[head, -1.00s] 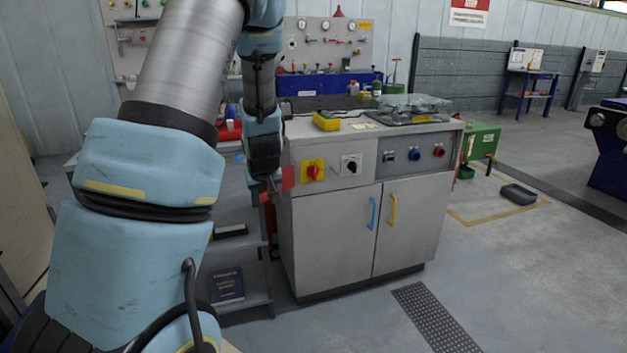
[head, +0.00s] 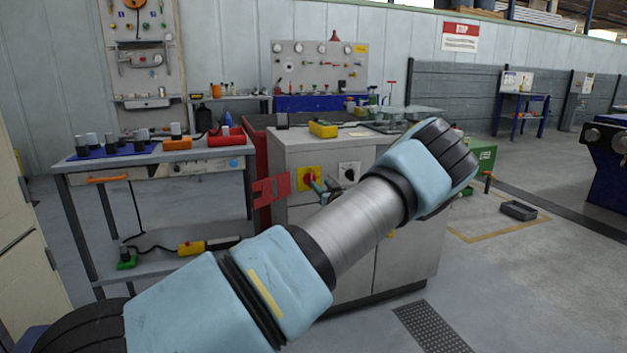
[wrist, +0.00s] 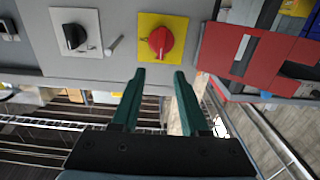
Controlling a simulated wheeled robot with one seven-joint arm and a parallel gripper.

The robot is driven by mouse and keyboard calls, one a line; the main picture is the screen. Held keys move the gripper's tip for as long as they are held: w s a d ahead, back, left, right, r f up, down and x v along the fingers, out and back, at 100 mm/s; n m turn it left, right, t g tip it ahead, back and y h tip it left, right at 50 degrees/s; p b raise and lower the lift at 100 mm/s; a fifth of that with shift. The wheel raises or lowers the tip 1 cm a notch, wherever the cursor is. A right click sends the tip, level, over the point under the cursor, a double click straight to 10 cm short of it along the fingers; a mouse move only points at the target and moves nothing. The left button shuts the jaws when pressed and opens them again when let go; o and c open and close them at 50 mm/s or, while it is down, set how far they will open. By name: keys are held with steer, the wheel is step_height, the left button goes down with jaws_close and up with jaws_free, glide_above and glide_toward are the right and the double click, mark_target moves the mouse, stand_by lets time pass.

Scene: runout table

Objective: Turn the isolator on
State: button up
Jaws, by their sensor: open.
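The isolator is a red rotary knob on a yellow square plate (head: 301,173) at the left of the grey cabinet's front panel. In the wrist view the red knob (wrist: 161,40) is seen close up on its yellow plate. My gripper (wrist: 159,74) is open and empty. Its two green fingers point at the knob, with the tips just short of it in the picture; contact cannot be told. In the head view my gripper (head: 326,189) is in front of the panel, partly hidden by my arm.
A black rotary switch on a pale plate (head: 349,170) is beside the isolator, with a small grey pin (wrist: 115,45) between them in the wrist view. A red slotted plate (head: 271,189) juts from the cabinet's left side. A workbench (head: 165,158) stands further left.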

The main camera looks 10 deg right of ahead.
mark_target(312, 176)
steer(key=w, duration=0.5)
steer(key=w+a, duration=0.1)
steer(key=w, duration=0.2)
jaws_close()
stand_by(0.5)
